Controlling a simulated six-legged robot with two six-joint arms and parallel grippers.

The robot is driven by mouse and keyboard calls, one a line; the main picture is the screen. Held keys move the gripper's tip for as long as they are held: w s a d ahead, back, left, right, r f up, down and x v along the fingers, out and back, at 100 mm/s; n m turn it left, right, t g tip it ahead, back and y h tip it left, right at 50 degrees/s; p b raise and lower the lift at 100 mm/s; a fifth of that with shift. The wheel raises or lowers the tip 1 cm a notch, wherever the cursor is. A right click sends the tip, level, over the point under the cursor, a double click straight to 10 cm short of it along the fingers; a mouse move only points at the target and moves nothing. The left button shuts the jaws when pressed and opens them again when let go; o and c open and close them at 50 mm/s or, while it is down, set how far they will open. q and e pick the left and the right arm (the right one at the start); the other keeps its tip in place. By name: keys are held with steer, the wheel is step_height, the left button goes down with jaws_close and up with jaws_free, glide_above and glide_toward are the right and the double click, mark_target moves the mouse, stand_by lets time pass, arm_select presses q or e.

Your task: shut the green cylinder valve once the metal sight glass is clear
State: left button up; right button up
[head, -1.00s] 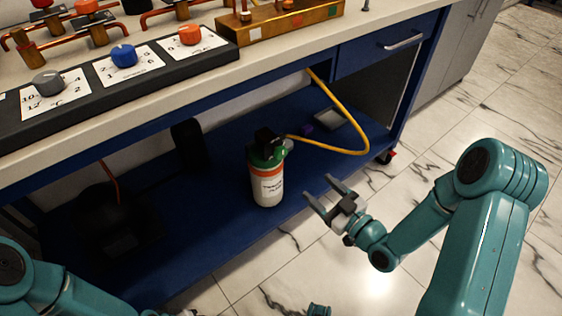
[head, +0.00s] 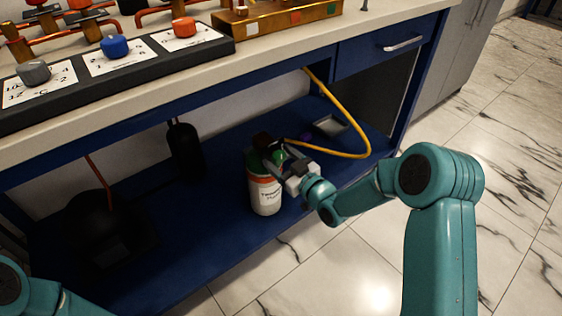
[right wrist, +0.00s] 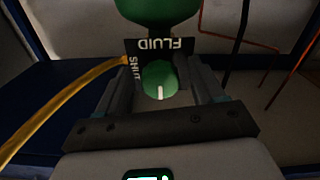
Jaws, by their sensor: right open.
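The gas cylinder (head: 265,196) stands upright on the blue lower shelf, white-bodied with a red band and a green top. Its round green valve knob (right wrist: 158,76) shows in the right wrist view with a white line across it. A dark plate (right wrist: 165,46) reading FLUID and SHUT sits behind the knob. My right gripper (head: 279,158) is at the cylinder's top; in the wrist view its open fingers stand on either side of the knob, and contact cannot be told. The left arm shows only links at lower left. I cannot make out the sight glass.
A yellow hose (head: 362,140) runs from the cylinder's top up under the bench. A dark round object (head: 105,225) and a black bottle-like object (head: 185,150) stand further left on the shelf. The bench top (head: 330,38) overhangs the shelf. Marble floor is free in front.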

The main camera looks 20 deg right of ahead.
steer(key=shift+w, duration=0.1)
steer(key=c, duration=1.1)
steer(key=shift+o, duration=0.2)
steer(key=shift+m, duration=0.3)
steer(key=m, duration=0.4)
steer(key=shift+a+m, duration=0.1)
steer(key=shift+m, duration=0.3)
steer(key=m, duration=0.4)
steer(key=shift+m, duration=0.3)
steer(key=m, duration=0.4)
steer(key=shift+m+p, duration=0.55)
steer(key=shift+m, duration=1.35)
